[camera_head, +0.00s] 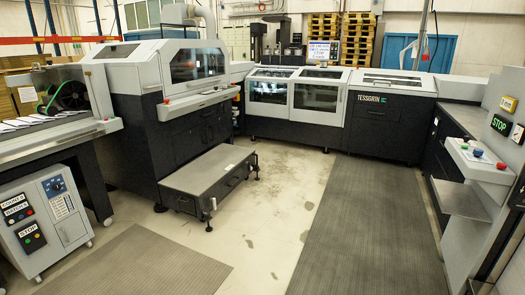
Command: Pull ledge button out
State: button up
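No part of my gripper shows in this view. A light-grey ledge (199,101) runs along the front of the large left machine, with a small red button (166,101) at its left end. Another small red spot shows near the ledge's right end, too small to make out. On the right, a light-grey sloped console (482,167) carries a red button (501,166), a blue button (477,153) and a small one beside them. Which of these is the ledge button, and whether any is pulled out or pressed in, I cannot tell.
A low grey step box (209,180) stands on the floor before the left machine. A control cabinet (46,217) with a STOP button stands at the lower left. The long back machine (340,110) closes the far side. Dark mats (362,220) and bare floor lie open in the middle.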

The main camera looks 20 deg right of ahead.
aim_at(501, 166)
jog(key=i+z, duration=0.95)
jog(key=i+j+z, duration=0.3)
jog(key=i+z, duration=0.2)
jog(key=i+j+z, duration=0.15)
jog(key=i+z, duration=0.25)
jog(key=k, duration=0.1)
